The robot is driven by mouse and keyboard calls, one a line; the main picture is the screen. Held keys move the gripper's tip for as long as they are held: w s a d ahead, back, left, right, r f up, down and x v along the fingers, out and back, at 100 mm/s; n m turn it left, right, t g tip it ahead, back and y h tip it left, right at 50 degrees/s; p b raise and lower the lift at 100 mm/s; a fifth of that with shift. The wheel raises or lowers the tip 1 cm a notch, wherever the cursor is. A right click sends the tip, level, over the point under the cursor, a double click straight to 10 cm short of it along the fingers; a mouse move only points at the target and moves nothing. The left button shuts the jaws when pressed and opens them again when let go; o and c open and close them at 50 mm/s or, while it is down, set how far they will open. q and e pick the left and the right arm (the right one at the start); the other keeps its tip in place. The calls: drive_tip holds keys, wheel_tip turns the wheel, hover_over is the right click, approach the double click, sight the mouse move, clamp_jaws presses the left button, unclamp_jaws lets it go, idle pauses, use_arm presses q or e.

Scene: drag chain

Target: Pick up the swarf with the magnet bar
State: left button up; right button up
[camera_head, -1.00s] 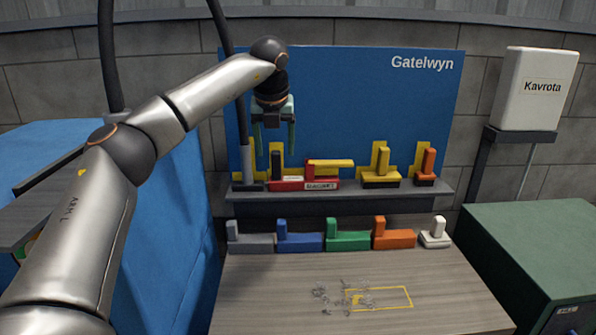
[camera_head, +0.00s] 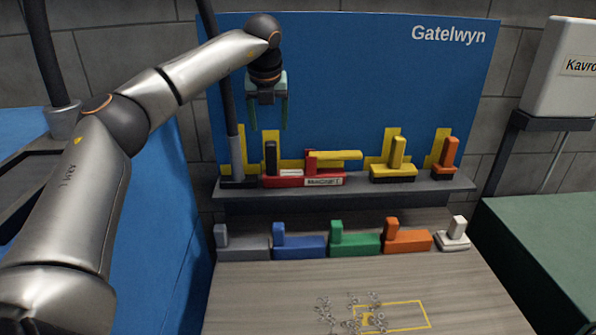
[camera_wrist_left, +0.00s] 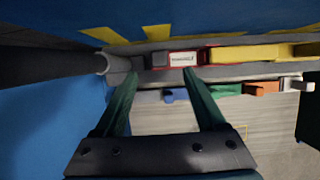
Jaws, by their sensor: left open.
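Grey curly swarf (camera_head: 342,312) lies scattered on the wooden bench top, partly inside a yellow outlined rectangle. A red piece with a white label (camera_head: 323,181) sits on the back shelf, with a black upright post (camera_head: 270,157) at its left end and a yellow bar (camera_head: 336,155) at its right. It may be the magnet bar; the label is too blurred to read surely. My left gripper (camera_head: 268,126) is open and empty, pointing down above the black post. In the left wrist view, the open fingers (camera_wrist_left: 162,73) frame the labelled red piece beyond them. My right gripper is not in view.
The shelf (camera_head: 340,188) also holds a yellow-and-black piece (camera_head: 394,168) and an orange one (camera_head: 448,158). Grey, blue, green, orange and white blocks line the bench's back edge. A blue panel (camera_head: 350,80) stands behind; a green cabinet (camera_head: 540,235) is at right.

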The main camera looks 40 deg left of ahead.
sight(270, 143)
use_arm(q)
drive_tip(key=x, duration=0.4)
drive_tip(key=shift+f, duration=0.15)
drive_tip(key=p+x, duration=0.1)
drive_tip(key=x, duration=0.4)
drive_tip(key=shift+a+f+p, duration=0.1)
drive_tip(key=shift+p, duration=0.3)
drive_tip(key=shift+c, duration=0.2)
clamp_jaws()
idle(0.6)
